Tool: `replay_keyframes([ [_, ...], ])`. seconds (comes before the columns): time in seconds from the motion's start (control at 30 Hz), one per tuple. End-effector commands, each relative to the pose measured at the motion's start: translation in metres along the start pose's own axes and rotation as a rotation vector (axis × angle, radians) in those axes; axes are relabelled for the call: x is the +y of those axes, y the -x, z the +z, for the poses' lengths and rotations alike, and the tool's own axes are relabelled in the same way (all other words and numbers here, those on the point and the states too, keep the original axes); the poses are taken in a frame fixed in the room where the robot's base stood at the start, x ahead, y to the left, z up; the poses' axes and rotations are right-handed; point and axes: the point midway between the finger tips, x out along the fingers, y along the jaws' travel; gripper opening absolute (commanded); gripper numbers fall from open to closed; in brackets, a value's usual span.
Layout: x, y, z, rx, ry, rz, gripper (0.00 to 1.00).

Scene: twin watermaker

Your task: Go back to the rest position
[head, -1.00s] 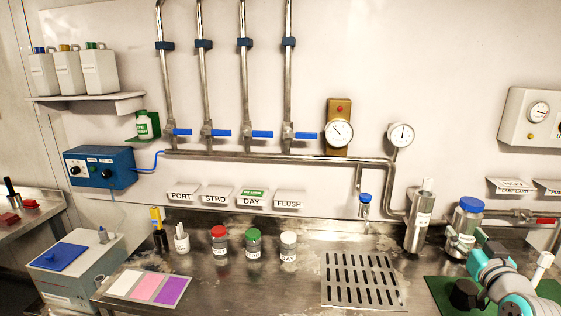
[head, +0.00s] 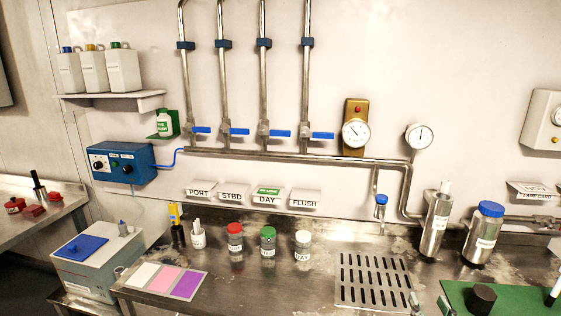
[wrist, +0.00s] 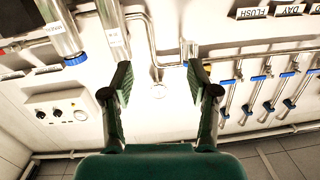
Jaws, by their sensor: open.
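My gripper (wrist: 158,86) shows in the wrist view with its two dark fingers wide apart and nothing between them. The wrist view looks toward the wall and appears upside down, with pipes, gauges and blue-handled valves beyond the fingers. In the head view my arm is largely out of the picture; I cannot clearly make out the gripper there.
The steel bench holds red-, green- and white-capped jars (head: 268,242), a drain grate (head: 373,281), two steel cylinders (head: 436,225) (head: 482,235) and a green mat (head: 500,299). Valves with blue handles (head: 278,133) and gauges (head: 356,134) are on the wall. A grey box (head: 97,262) stands left.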

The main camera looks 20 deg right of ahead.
Motion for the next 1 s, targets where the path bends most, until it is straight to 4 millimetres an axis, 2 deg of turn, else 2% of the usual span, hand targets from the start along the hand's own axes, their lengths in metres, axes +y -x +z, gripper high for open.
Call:
replay_keyframes([
  [0.03,-0.014,0.012,0.02,-0.018,-0.004,-0.014,0.6],
  [0.2,-0.049,0.052,0.066,-0.05,-0.009,-0.051,0.6],
  [0.37,-0.077,0.096,0.103,-0.082,-0.003,-0.09,0.6],
  [0.5,-0.096,0.139,0.128,-0.106,0.01,-0.129,0.6],
  [0.8,-0.119,0.236,0.162,-0.155,0.055,-0.229,0.6],
  [1.0,-0.124,0.301,0.169,-0.182,0.093,-0.311,0.6],
])
